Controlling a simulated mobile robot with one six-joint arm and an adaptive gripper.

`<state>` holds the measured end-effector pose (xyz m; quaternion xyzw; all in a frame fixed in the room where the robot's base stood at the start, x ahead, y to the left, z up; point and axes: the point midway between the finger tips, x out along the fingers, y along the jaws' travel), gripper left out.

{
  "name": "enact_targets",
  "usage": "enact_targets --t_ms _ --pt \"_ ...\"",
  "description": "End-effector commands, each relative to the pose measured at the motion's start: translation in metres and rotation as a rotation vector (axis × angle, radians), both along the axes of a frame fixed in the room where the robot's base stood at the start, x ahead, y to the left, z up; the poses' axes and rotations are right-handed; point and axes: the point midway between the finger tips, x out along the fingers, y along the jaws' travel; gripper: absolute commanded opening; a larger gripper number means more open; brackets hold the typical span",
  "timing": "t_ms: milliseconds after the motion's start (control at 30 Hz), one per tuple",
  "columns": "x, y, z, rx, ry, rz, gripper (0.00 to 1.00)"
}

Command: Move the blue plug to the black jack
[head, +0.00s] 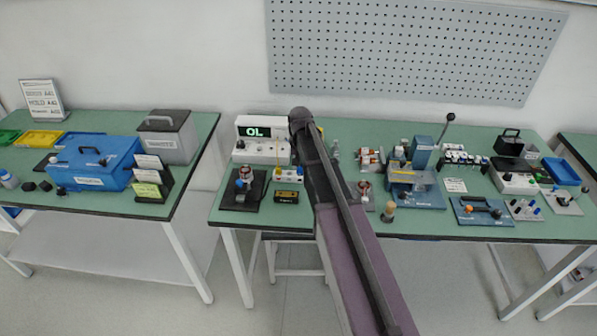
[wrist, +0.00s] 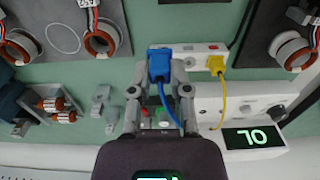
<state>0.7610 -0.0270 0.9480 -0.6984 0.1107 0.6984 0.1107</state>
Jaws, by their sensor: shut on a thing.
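In the wrist view the blue plug (wrist: 160,66) is between the fingertips of my gripper (wrist: 160,90), which is shut on it. A blue cable trails from it toward the meter. The plug overlaps the left part of a small white jack box (wrist: 196,50); I cannot tell whether it is seated or held above. A yellow plug (wrist: 215,64) with a yellow cable is at the box's right part. A small dark spot on the box above the yellow plug may be a jack; I cannot make out the black jack surely.
The white meter (head: 262,140) reads OL; its display (wrist: 255,138) looks inverted in the wrist view. Stators on dark plates stand on both sides. A grey part (wrist: 104,104) stands to the left. Green table shows between things.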

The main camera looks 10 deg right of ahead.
Motion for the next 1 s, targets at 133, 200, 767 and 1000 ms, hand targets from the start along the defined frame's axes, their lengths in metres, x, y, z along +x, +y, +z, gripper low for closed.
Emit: enact_targets --t_ms 133,200,767,1000 --pt "0.018 -0.004 0.0 0.0 0.0 0.0 0.0" --pt "0.025 -0.006 0.0 0.0 0.0 0.0 0.0" --pt "0.056 -0.015 0.0 0.0 0.0 0.0 0.0" --pt "0.056 -0.015 -0.001 0.0 0.0 0.0 0.0"
